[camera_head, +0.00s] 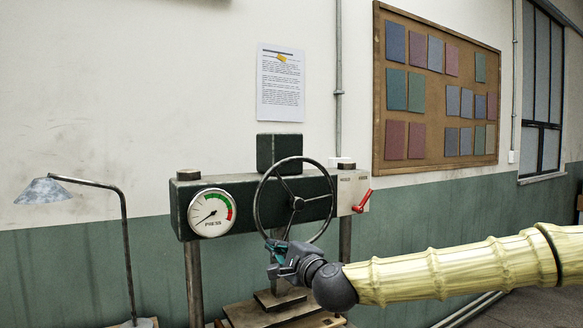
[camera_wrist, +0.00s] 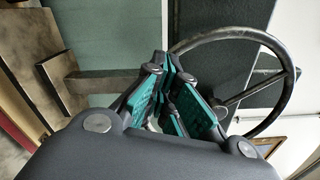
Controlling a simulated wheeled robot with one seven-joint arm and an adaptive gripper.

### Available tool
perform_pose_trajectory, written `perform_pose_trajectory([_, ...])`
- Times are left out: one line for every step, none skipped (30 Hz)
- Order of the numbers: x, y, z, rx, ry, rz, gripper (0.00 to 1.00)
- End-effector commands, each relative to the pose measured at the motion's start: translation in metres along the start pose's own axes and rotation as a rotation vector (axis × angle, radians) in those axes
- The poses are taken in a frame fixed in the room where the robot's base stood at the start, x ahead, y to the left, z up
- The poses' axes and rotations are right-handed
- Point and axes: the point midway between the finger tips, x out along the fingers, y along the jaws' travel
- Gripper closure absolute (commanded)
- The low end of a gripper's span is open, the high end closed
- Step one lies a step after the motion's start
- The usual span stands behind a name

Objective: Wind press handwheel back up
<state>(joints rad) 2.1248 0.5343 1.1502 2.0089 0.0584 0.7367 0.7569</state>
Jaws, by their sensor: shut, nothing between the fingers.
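The press handwheel (camera_head: 331,196) is a dark metal ring with spokes and a central hub, mounted on the front of the dark green press head (camera_head: 185,194). In the wrist view the handwheel (camera_wrist: 293,75) shows on the right. My gripper (camera_head: 272,248) is at the lower left part of the rim in the head view. In the wrist view my gripper (camera_wrist: 168,62) has its teal-padded fingers closed together at the tips, beside the rim, with nothing seen between them. Whether the fingers touch the rim, I cannot tell.
A round gauge (camera_head: 211,213) sits left of the wheel, its needle at the low end. A red lever (camera_head: 362,202) on a light box is right of it. A desk lamp (camera_head: 126,240) stands at left. The press plate (camera_head: 280,298) is below my gripper.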

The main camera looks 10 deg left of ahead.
Motion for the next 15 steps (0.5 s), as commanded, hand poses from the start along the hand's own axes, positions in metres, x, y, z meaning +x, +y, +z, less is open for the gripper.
perform_pose_trajectory([0.0000,0.0029,-0.0033,0.000,0.001,0.000,1.00])
perform_pose_trajectory([0.0000,0.0028,-0.0037,0.000,0.001,0.000,1.00])
perform_pose_trajectory([0.0000,0.0023,-0.0037,0.000,0.000,0.000,1.00])
perform_pose_trajectory([0.0000,0.0020,-0.0035,0.000,0.000,0.000,1.00])
perform_pose_trajectory([0.0000,0.0017,-0.0032,0.000,0.000,0.000,1.00])
perform_pose_trajectory([0.0001,0.0017,-0.0032,0.000,0.000,0.000,1.00])
perform_pose_trajectory([0.0001,0.0016,-0.0031,0.000,0.000,0.000,1.00])
perform_pose_trajectory([0.0001,0.0016,-0.0031,0.000,0.000,0.000,1.00])
perform_pose_trajectory([0.0001,0.0016,-0.0031,0.000,0.000,0.000,1.00])
perform_pose_trajectory([0.0001,0.0017,-0.0033,0.000,0.000,0.000,1.00])
perform_pose_trajectory([0.0001,0.0020,-0.0039,0.000,0.000,0.000,1.00])
perform_pose_trajectory([0.0001,0.0027,-0.0051,0.000,0.000,0.000,1.00])
perform_pose_trajectory([0.0001,0.0034,-0.0065,0.000,0.000,0.000,1.00])
perform_pose_trajectory([0.0001,0.0043,-0.0083,0.000,0.000,0.000,1.00])
perform_pose_trajectory([0.0001,0.0056,-0.0112,0.001,0.000,0.001,1.00])
